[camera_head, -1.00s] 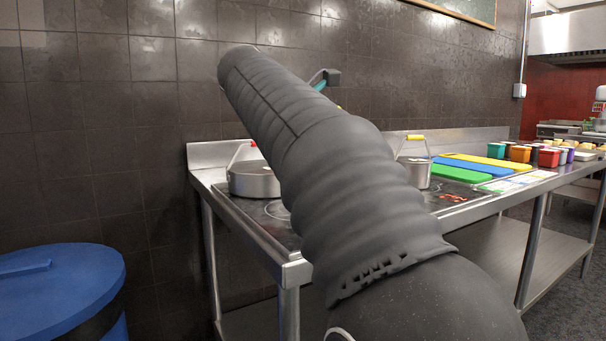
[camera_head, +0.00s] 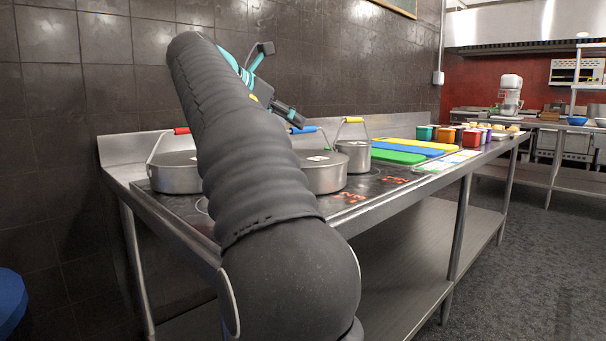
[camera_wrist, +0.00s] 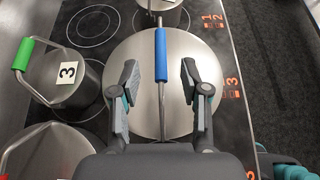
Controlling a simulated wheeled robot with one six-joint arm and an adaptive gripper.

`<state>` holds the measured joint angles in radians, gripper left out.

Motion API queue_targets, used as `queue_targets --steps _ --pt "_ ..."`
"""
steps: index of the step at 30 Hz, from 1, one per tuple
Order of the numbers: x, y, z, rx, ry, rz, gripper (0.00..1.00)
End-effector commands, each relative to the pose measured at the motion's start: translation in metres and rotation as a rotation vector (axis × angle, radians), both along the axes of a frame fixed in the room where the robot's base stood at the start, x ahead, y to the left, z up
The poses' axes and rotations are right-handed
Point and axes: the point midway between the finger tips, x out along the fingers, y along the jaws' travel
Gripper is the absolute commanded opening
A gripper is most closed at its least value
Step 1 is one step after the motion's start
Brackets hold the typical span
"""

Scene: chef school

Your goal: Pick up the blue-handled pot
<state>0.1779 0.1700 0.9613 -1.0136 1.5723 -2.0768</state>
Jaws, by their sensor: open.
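The blue-handled pot (camera_head: 324,174) stands on the cooktop, partly hidden behind my arm in the head view. Its blue grip (camera_head: 304,130) stands up on a wire bail. In the wrist view the steel lid (camera_wrist: 140,50) lies below my gripper, and the blue grip (camera_wrist: 161,54) runs lengthwise near the middle. My gripper (camera_wrist: 159,72) is open and empty, one finger on each side of the handle line, with visible gaps to it. In the head view my gripper (camera_head: 290,115) is above the pots, partly hidden by my arm.
A red-handled pot (camera_head: 176,173) stands left and a yellow-handled pot (camera_head: 354,156) right. A green-handled pot marked 3 (camera_wrist: 68,80) is close on the left in the wrist view. Coloured boards (camera_head: 398,157) and containers (camera_head: 472,138) lie farther along the counter. Bare floor (camera_wrist: 282,70) shows right.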

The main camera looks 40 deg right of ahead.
Motion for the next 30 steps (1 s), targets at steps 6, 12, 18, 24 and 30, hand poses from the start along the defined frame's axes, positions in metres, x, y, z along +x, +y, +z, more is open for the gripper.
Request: queue_targets --steps 6,12,18,24,30 --pt "0.0 -0.012 -0.007 0.0 0.0 -0.004 0.46" --pt "0.002 -0.038 -0.02 0.001 0.001 -0.005 0.46" --pt "0.003 -0.049 -0.024 0.0 -0.001 -0.003 0.46" --pt "0.003 -0.049 -0.024 0.0 -0.001 -0.002 0.33" --pt "0.003 -0.048 -0.024 0.0 -0.001 -0.002 0.0"
